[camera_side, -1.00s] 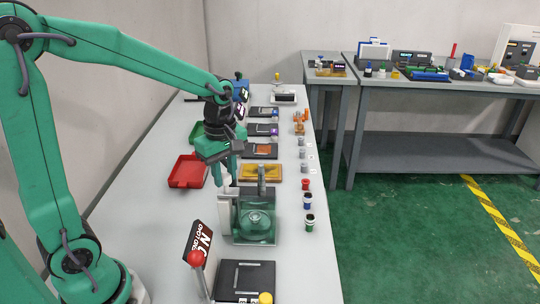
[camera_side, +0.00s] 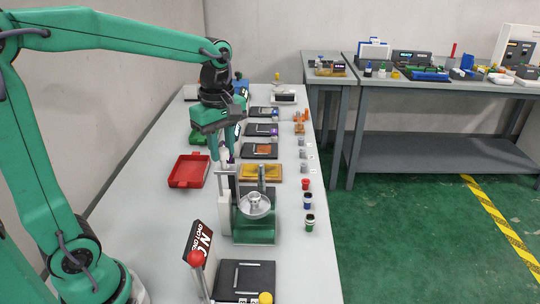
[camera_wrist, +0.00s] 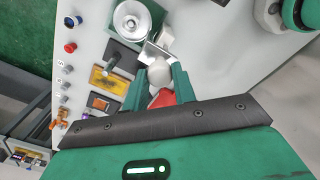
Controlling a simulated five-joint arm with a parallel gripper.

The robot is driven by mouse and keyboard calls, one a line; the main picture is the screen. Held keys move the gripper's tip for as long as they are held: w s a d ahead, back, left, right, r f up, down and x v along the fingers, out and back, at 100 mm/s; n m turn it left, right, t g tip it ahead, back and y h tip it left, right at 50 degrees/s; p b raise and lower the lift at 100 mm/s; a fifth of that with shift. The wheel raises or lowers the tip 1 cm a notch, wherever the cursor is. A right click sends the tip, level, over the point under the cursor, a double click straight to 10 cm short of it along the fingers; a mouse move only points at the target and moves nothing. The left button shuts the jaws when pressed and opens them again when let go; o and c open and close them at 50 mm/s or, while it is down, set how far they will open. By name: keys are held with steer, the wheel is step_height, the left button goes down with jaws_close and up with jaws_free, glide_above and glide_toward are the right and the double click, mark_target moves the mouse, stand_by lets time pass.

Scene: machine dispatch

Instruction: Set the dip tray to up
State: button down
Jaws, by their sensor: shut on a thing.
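The dip station is a green tank (camera_side: 255,234) on the table with a white side column (camera_side: 225,210). Its round metal dip tray (camera_side: 256,205) stands raised near the tank's top in the side view. The tray also shows from above in the wrist view (camera_wrist: 132,22). My gripper (camera_side: 222,163) is over the white column. In the wrist view my gripper (camera_wrist: 159,92) is shut on a pale rounded knob (camera_wrist: 160,74), apparently the station's handle. The fingers partly hide the knob and its link to the tray.
A red tray (camera_side: 189,172) lies left of my gripper. A yellow tray (camera_side: 260,180) is behind the station. Small capped jars (camera_side: 308,202) line the right edge. A red-balled lever (camera_side: 195,259) and a black plate (camera_side: 243,279) stand in front.

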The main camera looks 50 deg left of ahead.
steer(key=shift+r, duration=0.25)
steer(key=c, duration=1.1)
jaws_free()
steer(key=shift+f, duration=0.1)
steer(key=shift+r, duration=3.95)
steer(key=s+f+m+t, duration=0.2)
steer(key=s+m, duration=0.2)
steer(key=m, duration=0.2)
steer(key=s+d+f+m+t, duration=0.1)
steer(key=s+f+m, duration=0.1)
steer(key=s+m, duration=0.2)
steer(key=s+f+m+t, duration=0.2)
steer(key=s+m, duration=0.1)
steer(key=m, duration=0.5)
steer(key=shift+s+d+f+t, duration=0.3)
steer(key=shift+s+d+f, duration=0.05)
steer(key=shift+s+d, duration=0.05)
